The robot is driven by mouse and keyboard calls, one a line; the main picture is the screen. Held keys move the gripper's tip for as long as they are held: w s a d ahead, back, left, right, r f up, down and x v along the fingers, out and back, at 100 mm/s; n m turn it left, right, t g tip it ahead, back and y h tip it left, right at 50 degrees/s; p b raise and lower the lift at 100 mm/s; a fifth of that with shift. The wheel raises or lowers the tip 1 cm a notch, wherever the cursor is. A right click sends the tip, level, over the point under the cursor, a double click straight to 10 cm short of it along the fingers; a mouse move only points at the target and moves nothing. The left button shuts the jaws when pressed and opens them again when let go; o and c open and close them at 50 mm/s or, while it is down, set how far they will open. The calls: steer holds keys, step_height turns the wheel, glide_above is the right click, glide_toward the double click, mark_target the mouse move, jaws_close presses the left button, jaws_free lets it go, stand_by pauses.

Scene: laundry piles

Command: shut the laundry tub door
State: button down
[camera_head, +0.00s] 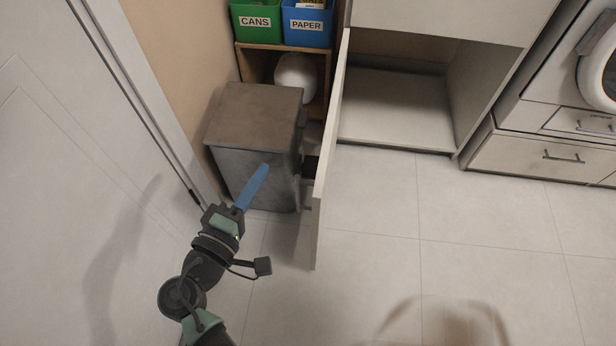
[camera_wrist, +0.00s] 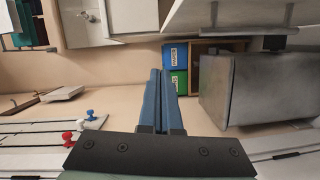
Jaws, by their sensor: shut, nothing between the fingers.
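The laundry tub door (camera_head: 328,160) is a pale panel standing wide open, seen nearly edge-on at the left side of the low cabinet (camera_head: 395,105). The cabinet's inside is empty where it shows. My gripper (camera_head: 264,168) has blue fingers that are shut with nothing between them. It is left of the door, in front of and above the grey bin, apart from the door. In the wrist view the shut fingers (camera_wrist: 160,74) point toward the green and blue boxes, and a pale panel (camera_wrist: 235,12), likely the door, shows at the upper right.
The grey bin (camera_head: 255,110) stands close beside the door, between it and the left wall. Behind are a green CANS box (camera_head: 258,22) and a blue PAPER box (camera_head: 307,24) on a wooden shelf. The tiled floor (camera_head: 450,230) right of the door is clear.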

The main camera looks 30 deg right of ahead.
mark_target(322, 158)
step_height(322, 158, down, 5)
steer(key=s+n+b, duration=0.1)
steer(key=s, duration=0.1)
steer(key=w+d+b, duration=0.3)
steer(key=w+d, duration=0.1)
steer(key=d, duration=0.6)
steer(key=shift+d+r+h, duration=0.25)
steer(key=shift+d+h, duration=0.15)
